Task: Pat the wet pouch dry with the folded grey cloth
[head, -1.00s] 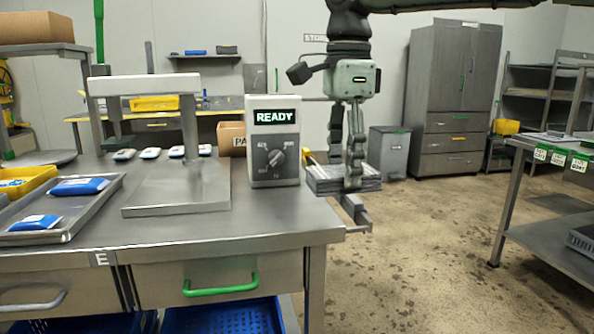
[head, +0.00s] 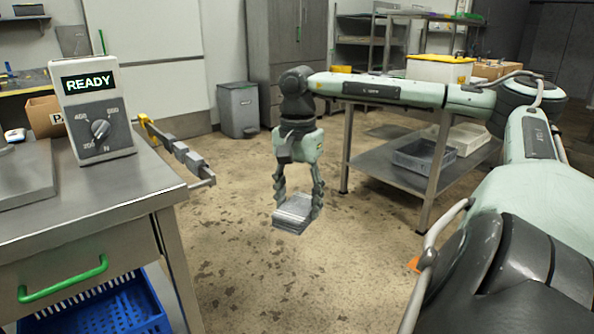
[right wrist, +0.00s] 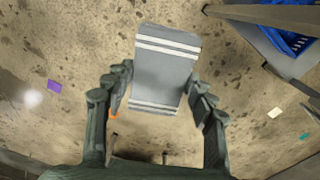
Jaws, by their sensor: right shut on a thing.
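My right gripper (head: 298,203) is shut on the folded grey cloth (head: 292,216), holding it in the air above the floor, to the right of the steel bench. In the right wrist view the cloth (right wrist: 165,78) is a flat grey rectangle with white stripes near both ends, between the two fingers (right wrist: 160,98). No pouch can be made out clearly; a small whitish thing (head: 15,135) is cut by the left edge of the head view. My left gripper is not in view.
The steel bench (head: 110,200) carries a force meter (head: 92,105) reading READY. A grey and yellow bracket (head: 178,152) juts from its right edge. A shelf table (head: 395,165) with crates stands behind my right arm. A grey bin (head: 238,108) is behind. Open floor lies between.

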